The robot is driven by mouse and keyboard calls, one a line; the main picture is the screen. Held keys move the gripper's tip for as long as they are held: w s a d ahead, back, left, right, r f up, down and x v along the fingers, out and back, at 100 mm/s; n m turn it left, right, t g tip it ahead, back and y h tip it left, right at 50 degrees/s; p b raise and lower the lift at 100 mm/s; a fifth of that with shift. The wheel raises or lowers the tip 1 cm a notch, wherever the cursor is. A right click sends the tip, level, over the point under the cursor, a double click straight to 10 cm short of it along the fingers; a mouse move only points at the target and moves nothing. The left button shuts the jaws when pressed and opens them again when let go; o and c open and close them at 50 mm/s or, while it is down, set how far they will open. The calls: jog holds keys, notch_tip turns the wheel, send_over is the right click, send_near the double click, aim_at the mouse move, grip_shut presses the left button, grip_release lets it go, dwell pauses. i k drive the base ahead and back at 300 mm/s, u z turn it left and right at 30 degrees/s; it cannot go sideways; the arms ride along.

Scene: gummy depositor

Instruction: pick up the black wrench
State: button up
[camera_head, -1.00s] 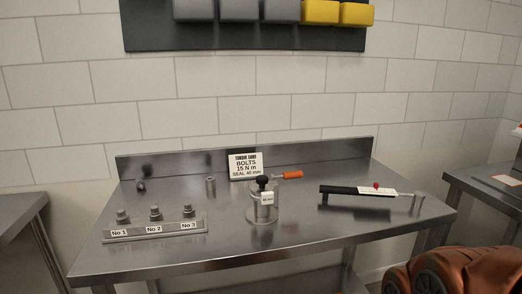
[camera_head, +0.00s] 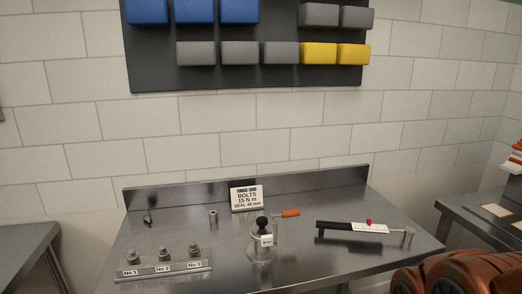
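The black wrench (camera_head: 338,226) lies on the right part of the steel workbench (camera_head: 225,275). It has a long black handle to the left, a white label with a red knob in its middle, and a metal head at the right end. Nothing covers it. My gripper does not show in the head view. Part of my own orange-brown body shows at the lower right, apart from the wrench.
A clear jar with a black knob (camera_head: 262,222) and an orange-handled tool (camera_head: 290,213) are left of the wrench. A torque card (camera_head: 246,198) stands behind. A bolt block (camera_head: 163,271) is at front left. Blue, grey and yellow bins (camera_head: 220,53) hang above. Another table (camera_head: 487,228) stands right.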

aim_at(409, 232)
jog(key=z, duration=0.7)
jog(key=i, duration=0.55)
jog(key=u, duration=1.8)
